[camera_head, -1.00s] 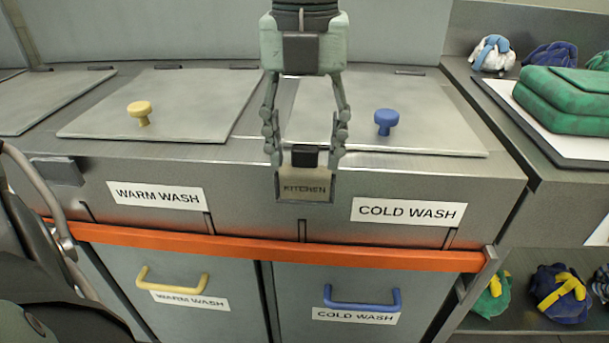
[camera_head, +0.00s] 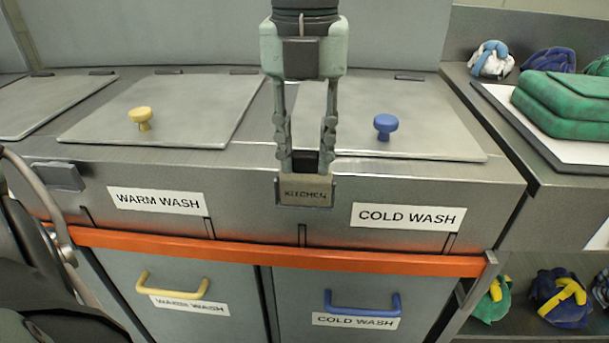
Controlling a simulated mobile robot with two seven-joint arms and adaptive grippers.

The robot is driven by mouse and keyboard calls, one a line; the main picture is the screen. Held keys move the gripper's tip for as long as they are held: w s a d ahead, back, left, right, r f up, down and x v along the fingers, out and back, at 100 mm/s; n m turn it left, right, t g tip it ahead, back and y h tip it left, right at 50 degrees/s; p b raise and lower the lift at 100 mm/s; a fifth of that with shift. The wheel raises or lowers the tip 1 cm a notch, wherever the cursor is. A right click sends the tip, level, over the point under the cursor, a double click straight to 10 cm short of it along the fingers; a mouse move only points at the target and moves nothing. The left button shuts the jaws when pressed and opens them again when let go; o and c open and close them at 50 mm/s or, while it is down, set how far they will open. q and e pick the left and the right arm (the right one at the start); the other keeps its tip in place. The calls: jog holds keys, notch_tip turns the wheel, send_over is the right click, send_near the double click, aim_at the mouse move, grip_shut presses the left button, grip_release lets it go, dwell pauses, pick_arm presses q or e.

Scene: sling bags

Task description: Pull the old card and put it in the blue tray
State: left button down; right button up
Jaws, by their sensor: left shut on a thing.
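The old card (camera_head: 306,194) reads KITCHEN and is tan. It sits in a dark holder on the front of the grey wash unit, between the WARM WASH and COLD WASH labels. My left gripper (camera_head: 306,163) comes down from above, and its fingers are shut on a dark tab at the card's top edge. The card still appears within the holder's frame. The blue tray is not recognisable in this view. My right gripper is not in view.
Lids with a yellow knob (camera_head: 141,117) and a blue knob (camera_head: 385,126) lie behind the card. An orange rail (camera_head: 270,248) runs below it. Green folded bags (camera_head: 565,105) lie on a white board at right. Blue and green bundles fill the right shelves.

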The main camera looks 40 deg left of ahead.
pick_arm(q)
jog(key=shift+r+p, duration=1.1)
jog(key=shift+r, duration=0.9)
jog(key=shift+r+p, duration=0.8)
jog(key=shift+r, duration=0.65)
notch_tip(320, 180, up, 4)
jog(key=shift+f+p, duration=0.1)
jog(key=shift+p, duration=0.95)
jog(key=shift+f+b, duration=1.7)
jog(key=shift+f, duration=1.4)
jog(key=shift+r, duration=0.1)
